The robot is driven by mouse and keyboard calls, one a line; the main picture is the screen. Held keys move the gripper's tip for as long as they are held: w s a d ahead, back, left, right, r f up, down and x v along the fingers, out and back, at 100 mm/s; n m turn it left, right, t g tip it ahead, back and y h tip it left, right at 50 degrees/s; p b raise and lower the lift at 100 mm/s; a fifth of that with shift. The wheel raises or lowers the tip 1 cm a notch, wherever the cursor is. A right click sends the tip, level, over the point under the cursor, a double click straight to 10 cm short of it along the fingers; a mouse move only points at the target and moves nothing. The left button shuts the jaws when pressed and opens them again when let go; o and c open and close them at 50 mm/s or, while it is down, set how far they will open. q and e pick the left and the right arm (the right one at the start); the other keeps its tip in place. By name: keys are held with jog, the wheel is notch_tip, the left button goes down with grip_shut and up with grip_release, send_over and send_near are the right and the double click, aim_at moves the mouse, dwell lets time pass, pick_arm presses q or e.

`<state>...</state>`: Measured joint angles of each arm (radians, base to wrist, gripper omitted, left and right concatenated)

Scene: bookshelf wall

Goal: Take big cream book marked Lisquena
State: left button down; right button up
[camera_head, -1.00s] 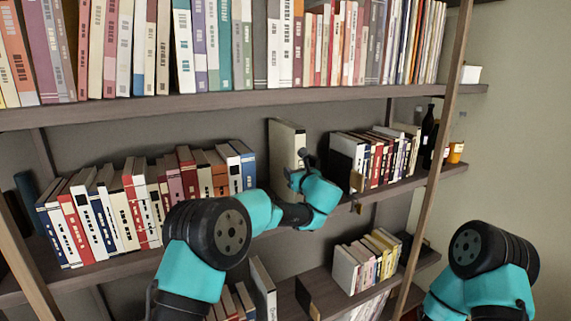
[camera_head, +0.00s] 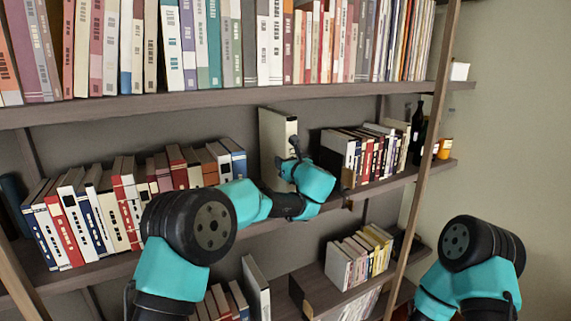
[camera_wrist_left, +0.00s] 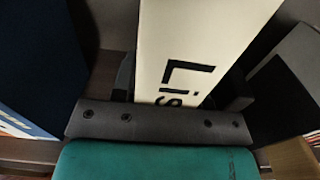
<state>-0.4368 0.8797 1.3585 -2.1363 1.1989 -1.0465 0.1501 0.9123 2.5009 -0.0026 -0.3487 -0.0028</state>
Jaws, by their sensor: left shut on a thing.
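The big cream book (camera_head: 272,133) stands upright on the middle shelf, in the gap between the two rows of books. In the left wrist view its cream spine (camera_wrist_left: 190,45) shows the letters "Lis"; the rest of the name is hidden by my gripper. My left gripper (camera_head: 288,168) is at the book's spine. In the left wrist view, my left gripper (camera_wrist_left: 180,95) is shut on the book, with a dark finger on each side of it. My right arm is at the lower right of the head view; its gripper is out of view.
A row of books (camera_head: 130,200) stands left of the cream book, and a shorter row (camera_head: 370,150) stands to its right. The upper shelf (camera_head: 200,103) is full of books. A wooden ladder rail (camera_head: 428,140) crosses the right side, with bottles (camera_head: 417,128) behind it.

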pick_arm(q)
jog(key=s+r, duration=0.2)
jog(key=s, duration=1.2)
jog(key=shift+s, duration=0.2)
jog(key=shift+d, duration=0.15)
